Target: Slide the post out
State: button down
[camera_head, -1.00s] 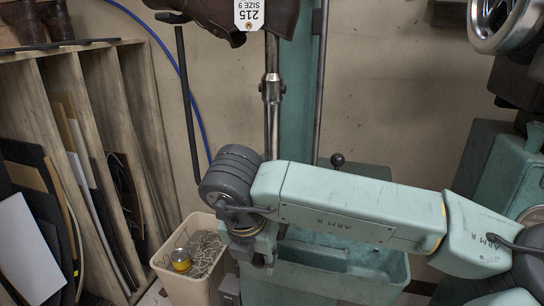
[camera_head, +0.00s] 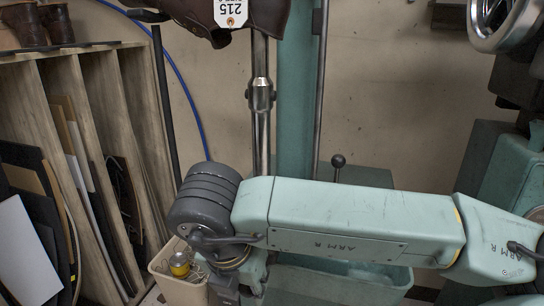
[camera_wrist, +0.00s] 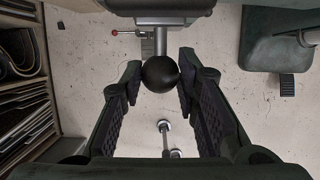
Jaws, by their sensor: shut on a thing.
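The chrome post (camera_head: 261,130) stands upright in the head view with a collar around its middle. A dark brown boot (camera_head: 255,12) with a white size tag sits at its top. The post's lower part is hidden behind my arm. In the wrist view, a black ball knob (camera_wrist: 160,73) on a metal bar lies between the two fingers of my gripper (camera_wrist: 158,82), which is shut on it. In the head view the gripper points down below my wrist, and the knob is hidden there.
A beige bin (camera_head: 160,262) holding a can and metal bits stands left of my wrist. A wooden rack (camera_head: 95,115) with sheets is at left. Green machinery with a handwheel (camera_head: 505,25) is at right. Another ball-topped lever (camera_head: 338,160) stands behind my arm.

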jog(key=s, duration=0.1)
jog(key=s+a, duration=0.1)
jog(key=s, duration=0.1)
jog(key=shift+s+b, duration=0.15)
jog(key=shift+b, duration=0.15)
dwell(0.4)
jog(key=c, duration=1)
grip_release()
jog(key=shift+c, duration=0.2)
jog(key=p+v, duration=0.3)
jog(key=v, duration=0.4)
jog(key=shift+w+r, duration=0.2)
jog(key=shift+w, duration=0.05)
